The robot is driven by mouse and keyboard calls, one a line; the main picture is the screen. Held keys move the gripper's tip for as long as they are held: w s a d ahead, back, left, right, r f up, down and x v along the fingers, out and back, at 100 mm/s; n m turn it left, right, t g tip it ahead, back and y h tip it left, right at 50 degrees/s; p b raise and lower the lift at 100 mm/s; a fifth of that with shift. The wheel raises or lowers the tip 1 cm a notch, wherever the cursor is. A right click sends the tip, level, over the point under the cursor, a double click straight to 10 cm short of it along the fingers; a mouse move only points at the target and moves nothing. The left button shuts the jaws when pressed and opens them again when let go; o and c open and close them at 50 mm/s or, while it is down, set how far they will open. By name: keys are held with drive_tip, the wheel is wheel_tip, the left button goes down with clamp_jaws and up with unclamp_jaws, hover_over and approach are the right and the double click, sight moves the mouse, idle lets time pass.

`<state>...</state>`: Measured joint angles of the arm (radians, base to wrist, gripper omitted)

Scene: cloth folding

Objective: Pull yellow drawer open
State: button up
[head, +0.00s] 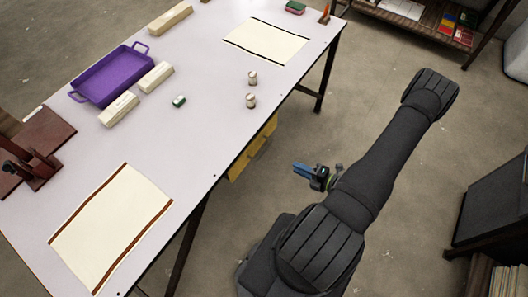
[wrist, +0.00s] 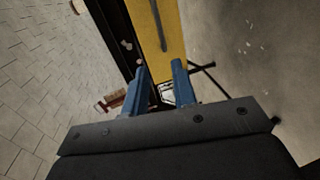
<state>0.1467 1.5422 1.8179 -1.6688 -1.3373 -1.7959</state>
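The yellow drawer (head: 252,150) shows under the front edge of the table in the head view, partly hidden by the tabletop. In the wrist view its yellow front (wrist: 172,22) fills the top middle, with a long dark handle (wrist: 158,24) running along it. My gripper (head: 297,168) is to the right of the drawer in the head view, apart from it. In the wrist view my gripper (wrist: 159,67) has its two blue fingers spread, one on each side of the handle's line, with nothing held between them. I cannot tell how far the drawer is open.
Dark table legs stand near the drawer. A shelf (head: 425,22) is at the upper right. The floor around my arm is clear.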

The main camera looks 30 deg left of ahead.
sight(262, 152)
drive_tip(key=x, duration=1.7)
drive_tip(key=shift+a, duration=0.15)
clamp_jaws()
